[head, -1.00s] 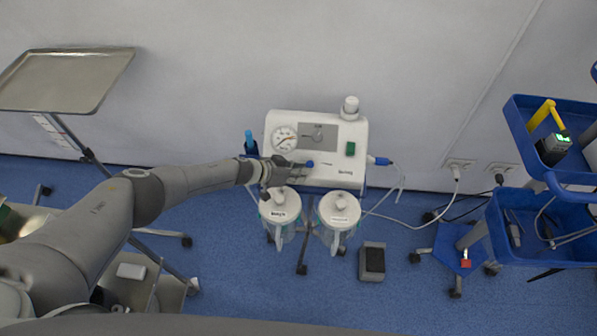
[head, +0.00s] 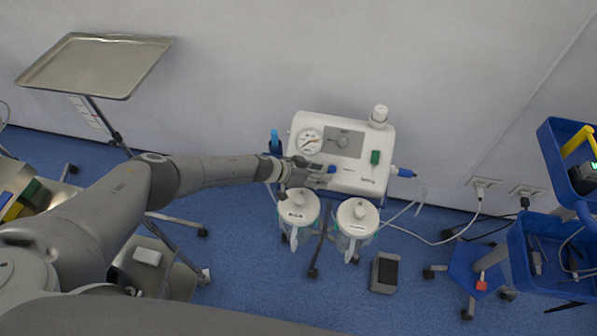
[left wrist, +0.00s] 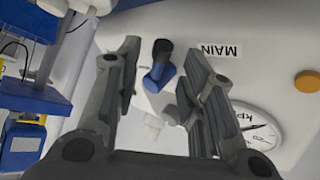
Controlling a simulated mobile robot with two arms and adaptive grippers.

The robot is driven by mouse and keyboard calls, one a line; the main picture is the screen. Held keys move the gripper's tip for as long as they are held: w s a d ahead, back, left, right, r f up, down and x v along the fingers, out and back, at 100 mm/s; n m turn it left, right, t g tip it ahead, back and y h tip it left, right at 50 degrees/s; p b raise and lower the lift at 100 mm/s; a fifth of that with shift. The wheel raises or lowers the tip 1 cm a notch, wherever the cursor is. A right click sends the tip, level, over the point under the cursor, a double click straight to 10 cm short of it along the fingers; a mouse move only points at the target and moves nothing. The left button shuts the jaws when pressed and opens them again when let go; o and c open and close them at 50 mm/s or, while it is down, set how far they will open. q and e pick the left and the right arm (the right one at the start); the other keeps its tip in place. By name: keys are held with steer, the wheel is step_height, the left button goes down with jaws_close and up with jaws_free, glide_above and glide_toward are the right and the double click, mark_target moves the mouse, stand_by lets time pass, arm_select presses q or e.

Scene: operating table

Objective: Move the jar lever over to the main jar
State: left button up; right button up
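The jar lever (head: 331,169) is a small blue knob on the front of the white suction unit (head: 376,150). In the left wrist view the blue lever (left wrist: 159,72) shows just beyond and between my fingers, beside a MAIN label (left wrist: 221,50). Two white-lidded jars, the left jar (head: 298,210) and the right jar (head: 357,218), hang below the unit; their lettering is too small to read. My left gripper (head: 312,175) is just left of the lever. The wrist view shows the left gripper (left wrist: 158,95) open, with nothing gripped. My right gripper is not in view.
A pressure gauge (head: 309,141) and a green switch (head: 375,157) are on the unit. A foot pedal (head: 384,272) lies on the floor. A blue cart (head: 545,250) stands right; a steel tray (head: 95,66) stands upper left. White tubing runs right of the unit.

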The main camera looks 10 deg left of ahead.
arm_select(q)
steer(key=v, duration=1.1)
stand_by(0.5)
